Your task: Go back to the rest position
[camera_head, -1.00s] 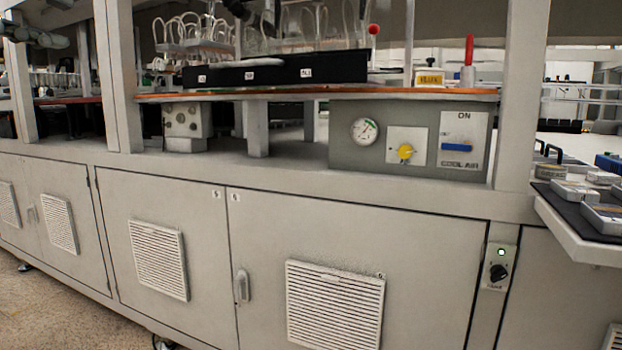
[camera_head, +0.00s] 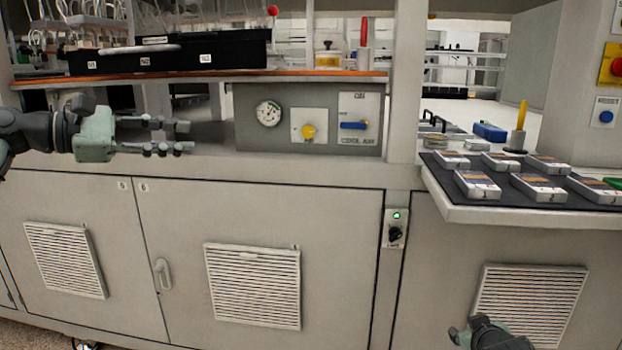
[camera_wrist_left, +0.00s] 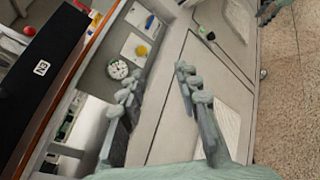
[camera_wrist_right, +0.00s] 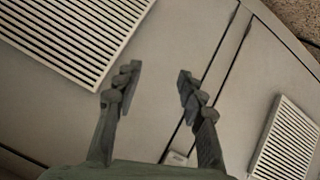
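My left gripper (camera_head: 186,137) reaches in from the left in the head view, in front of the cabinet just below the shelf edge. Its fingers are apart with nothing between them, as the left wrist view (camera_wrist_left: 158,72) also shows. My right gripper is only partly in view at the bottom right of the head view, low in front of the cabinet doors. In the right wrist view its two fingers (camera_wrist_right: 158,76) are apart and empty, facing the grey cabinet front.
A panel with a gauge (camera_head: 268,113) and a yellow knob (camera_head: 308,131) is right of my left gripper. A black box (camera_head: 165,55) stands on the shelf above. A protruding side table (camera_head: 520,214) holds several labelled blocks, above my right gripper. Floor shows at bottom left.

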